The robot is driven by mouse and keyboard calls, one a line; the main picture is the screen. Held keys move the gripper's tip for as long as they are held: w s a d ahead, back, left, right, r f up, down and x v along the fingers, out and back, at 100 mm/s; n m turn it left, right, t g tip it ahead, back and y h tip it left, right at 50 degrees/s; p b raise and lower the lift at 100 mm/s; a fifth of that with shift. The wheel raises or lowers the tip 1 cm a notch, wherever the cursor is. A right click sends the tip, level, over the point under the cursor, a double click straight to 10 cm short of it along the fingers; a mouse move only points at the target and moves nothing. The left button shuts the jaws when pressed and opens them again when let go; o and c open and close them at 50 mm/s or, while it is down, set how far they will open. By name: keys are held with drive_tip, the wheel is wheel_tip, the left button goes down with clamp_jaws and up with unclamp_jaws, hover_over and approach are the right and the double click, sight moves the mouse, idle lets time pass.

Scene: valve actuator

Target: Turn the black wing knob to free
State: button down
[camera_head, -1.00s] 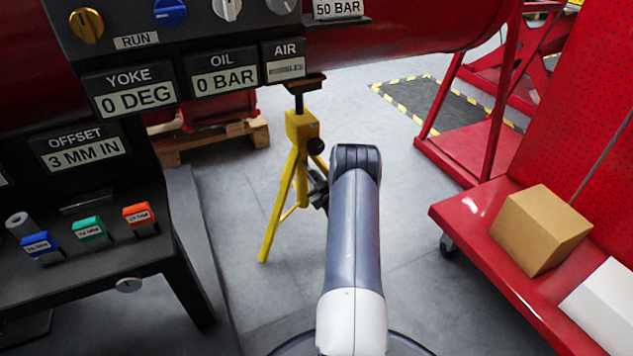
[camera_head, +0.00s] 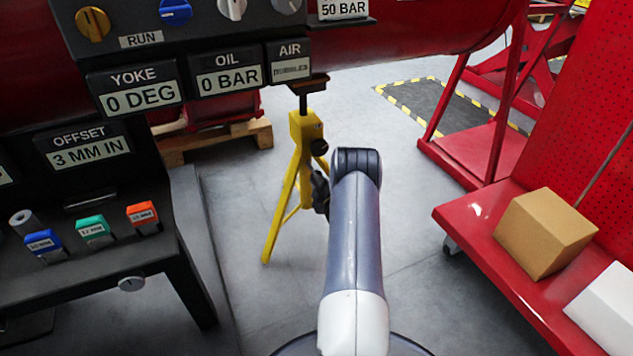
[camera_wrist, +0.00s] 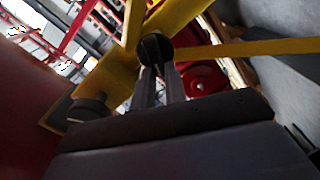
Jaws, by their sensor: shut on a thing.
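A yellow tripod stand (camera_head: 300,135) stands under the red cylinder. A small black knob (camera_head: 319,147) sits on the right side of its post in the head view. In the wrist view my gripper (camera_wrist: 157,66) has its two dark fingers close together, with the tips at a round black knob (camera_wrist: 155,46) where the yellow parts meet. It is shut on that knob. The knob's wings are hard to make out, and the fingers cover part of it. A second dark round part (camera_wrist: 90,107) is lower left in that view. In the head view my arm hides most of the gripper.
A dark bench (camera_head: 185,275) with coloured blocks stands at the left, under the display panel (camera_head: 215,75). A red cart (camera_head: 480,235) with a cardboard box (camera_head: 545,232) is at the right. A wooden pallet (camera_head: 215,142) lies behind the tripod. Grey floor is open around it.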

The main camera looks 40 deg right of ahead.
idle(0.5)
drive_tip(key=c, duration=1.4)
unclamp_jaws()
drive_tip(key=shift+c, duration=0.2)
drive_tip(key=p+v, duration=0.3)
drive_tip(key=v, duration=0.7)
drive_tip(key=shift+s+p, duration=0.35)
drive_tip(key=b+x, duration=0.3)
drive_tip(key=x, duration=0.7)
drive_tip(key=shift+w+b, duration=0.35)
drive_tip(key=shift+w, duration=0.05)
